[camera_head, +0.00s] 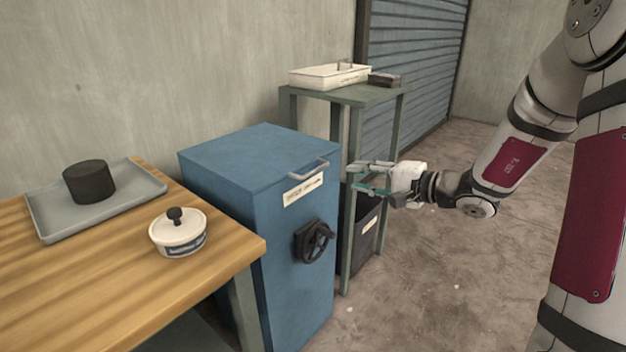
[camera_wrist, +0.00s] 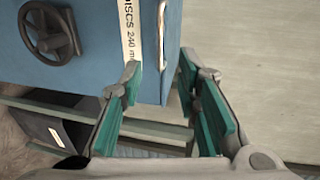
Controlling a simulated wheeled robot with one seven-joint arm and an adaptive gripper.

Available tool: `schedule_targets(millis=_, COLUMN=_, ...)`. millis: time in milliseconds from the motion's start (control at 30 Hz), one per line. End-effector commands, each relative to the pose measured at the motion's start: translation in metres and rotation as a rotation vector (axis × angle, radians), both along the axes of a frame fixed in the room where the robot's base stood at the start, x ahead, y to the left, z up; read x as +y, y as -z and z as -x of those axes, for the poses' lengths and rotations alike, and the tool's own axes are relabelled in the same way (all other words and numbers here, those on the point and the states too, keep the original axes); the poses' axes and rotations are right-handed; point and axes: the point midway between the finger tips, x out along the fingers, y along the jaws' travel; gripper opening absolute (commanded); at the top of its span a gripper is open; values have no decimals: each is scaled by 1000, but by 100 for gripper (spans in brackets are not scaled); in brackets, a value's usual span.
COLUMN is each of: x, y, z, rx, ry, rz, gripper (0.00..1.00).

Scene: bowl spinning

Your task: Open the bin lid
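The blue bin (camera_head: 285,245) stands in the middle of the head view with its flat lid (camera_head: 245,152) down. A pale bar handle (camera_head: 309,169) sits at the lid's front edge, above a white label (camera_head: 303,190). A dark handwheel (camera_head: 314,241) is on the front. My gripper (camera_head: 356,177) is open and empty, to the right of the handle and apart from it. In the wrist view the handle (camera_wrist: 161,35) lies ahead, roughly in line with the gap between my teal-padded fingers (camera_wrist: 168,78). The handwheel (camera_wrist: 48,33) also shows there.
A wooden table (camera_head: 95,285) at left holds a grey tray (camera_head: 45,222) with a black cylinder (camera_head: 89,182), and a lidded white pot (camera_head: 178,236). A green stand (camera_head: 345,190) behind the bin bears a white box (camera_head: 330,76). Floor at right is clear.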

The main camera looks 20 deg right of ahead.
Motion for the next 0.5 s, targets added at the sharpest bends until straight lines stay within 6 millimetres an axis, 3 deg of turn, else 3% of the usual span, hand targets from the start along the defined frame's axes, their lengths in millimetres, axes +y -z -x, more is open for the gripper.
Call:
schedule_targets(millis=167, x=12, y=5, z=-16, rx=-1, ry=-2, rz=-2, gripper=30)
schedule_targets(millis=500, x=51, y=19, z=-68, rx=0, ry=-3, rz=-2, gripper=30)
